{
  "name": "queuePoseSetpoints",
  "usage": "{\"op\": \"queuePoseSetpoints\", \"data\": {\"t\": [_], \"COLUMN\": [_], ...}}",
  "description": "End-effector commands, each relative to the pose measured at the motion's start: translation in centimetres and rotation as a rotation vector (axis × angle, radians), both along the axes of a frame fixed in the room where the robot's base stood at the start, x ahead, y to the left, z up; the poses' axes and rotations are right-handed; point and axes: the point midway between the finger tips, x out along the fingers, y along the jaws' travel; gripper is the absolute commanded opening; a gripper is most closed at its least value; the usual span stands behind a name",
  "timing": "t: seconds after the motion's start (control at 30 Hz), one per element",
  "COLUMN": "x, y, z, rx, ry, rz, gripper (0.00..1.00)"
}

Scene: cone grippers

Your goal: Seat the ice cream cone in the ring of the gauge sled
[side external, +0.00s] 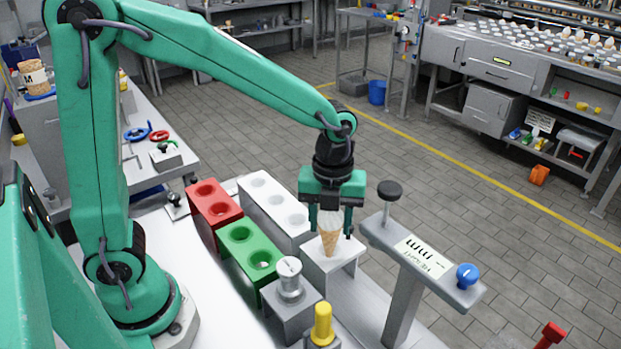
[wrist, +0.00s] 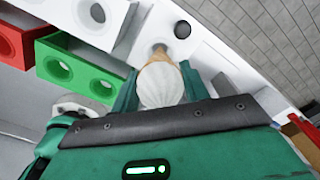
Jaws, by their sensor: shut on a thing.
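The ice cream cone (side external: 330,241) has a tan wafer and a white top, and it hangs upright with its tip down. My gripper (side external: 332,222) is shut on the cone, one finger on each side near its white top. In the wrist view the white top (wrist: 161,88) sits between the green fingers (wrist: 160,90). Below the cone is a white block (side external: 346,262), which I take for the gauge sled. In the wrist view the tip points toward a round opening on the white surface; whether the tip is inside it I cannot tell.
Red (side external: 213,212), green (side external: 248,250) and white (side external: 270,203) blocks with round holes stand to the left. A grey gauge stand (side external: 405,290) with a scale plate and blue knob (side external: 467,275) stands close on the right. A yellow-topped post (side external: 322,325) is in front.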

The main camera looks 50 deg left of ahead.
Motion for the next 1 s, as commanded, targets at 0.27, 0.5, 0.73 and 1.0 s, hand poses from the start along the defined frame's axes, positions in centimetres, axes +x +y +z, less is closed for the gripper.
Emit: {"op": "queuePoseSetpoints", "data": {"t": [0.27,0.5,0.73,1.0], "x": [0.00,0.01,0.02,0.03], "y": [0.00,0.00,-0.01,-0.01], "z": [-0.18,-0.18,-0.47,-0.94], "rx": [0.000,-0.001,-0.001,-0.001], "ry": [0.000,-0.001,-0.001,-0.001], "rz": [0.000,0.000,0.000,0.000], "gripper": [0.32,0.32,0.32,0.32]}}
